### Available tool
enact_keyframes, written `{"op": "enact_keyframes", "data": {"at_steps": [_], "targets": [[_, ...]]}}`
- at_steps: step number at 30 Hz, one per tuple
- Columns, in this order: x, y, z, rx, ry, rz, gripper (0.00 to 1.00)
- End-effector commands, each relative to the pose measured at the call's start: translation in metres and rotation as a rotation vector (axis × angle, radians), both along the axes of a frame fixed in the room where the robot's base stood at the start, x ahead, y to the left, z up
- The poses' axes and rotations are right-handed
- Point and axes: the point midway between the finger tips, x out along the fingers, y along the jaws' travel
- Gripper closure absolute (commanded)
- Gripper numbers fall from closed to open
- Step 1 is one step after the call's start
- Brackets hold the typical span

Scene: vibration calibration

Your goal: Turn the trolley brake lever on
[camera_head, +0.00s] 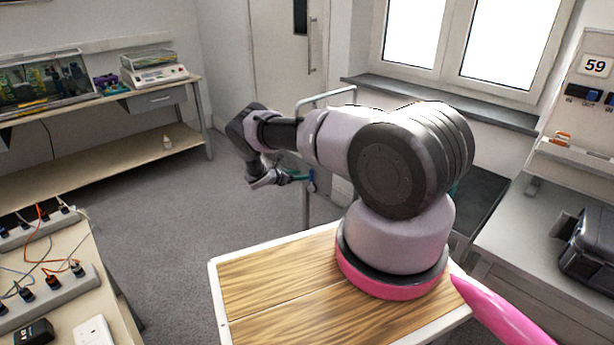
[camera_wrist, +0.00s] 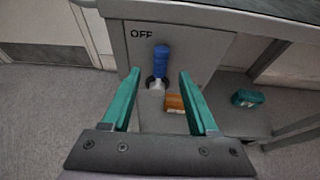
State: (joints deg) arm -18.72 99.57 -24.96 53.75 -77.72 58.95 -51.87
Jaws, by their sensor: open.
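The brake lever (camera_wrist: 161,54) has a blue grip and stands upright on the trolley's grey panel (camera_wrist: 190,55), beside the printed word OFF. Its round pivot is at the lower end of the grip. My gripper (camera_wrist: 159,73) has two teal fingers, open, one on each side of the lever in the wrist view. I see no contact, and cannot tell how far the lever is from the fingertips. In the head view my gripper (camera_head: 300,178) is small, beside the trolley post, with a blue part (camera_head: 311,182) next to it. The trolley (camera_head: 325,97) is partly hidden behind my arm.
In the wrist view, an orange-brown block (camera_wrist: 175,103) lies below the lever and a teal object (camera_wrist: 248,97) sits at right. In the head view, a bench with equipment (camera_head: 165,98) stands at left and a counter (camera_head: 490,240) at right.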

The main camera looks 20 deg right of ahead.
Motion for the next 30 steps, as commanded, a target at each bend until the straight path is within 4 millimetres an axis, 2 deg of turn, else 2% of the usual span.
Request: {"op": "enact_keyframes", "data": {"at_steps": [4, 9, 21, 23, 24, 26, 30], "targets": [[0.008, -0.025, -0.011, 0.001, 0.0, -0.004, 0.4], [0.015, -0.042, -0.018, 0.002, -0.001, -0.001, 0.4], [0.017, -0.048, -0.021, 0.001, 0.0, -0.001, 0.4], [0.017, -0.048, -0.021, 0.001, 0.0, -0.001, 0.63], [0.017, -0.048, -0.021, 0.001, 0.0, -0.001, 0.78], [0.017, -0.048, -0.021, 0.001, 0.0, -0.001, 1.0], [0.018, -0.048, -0.021, 0.001, 0.0, -0.001, 1.0]]}}
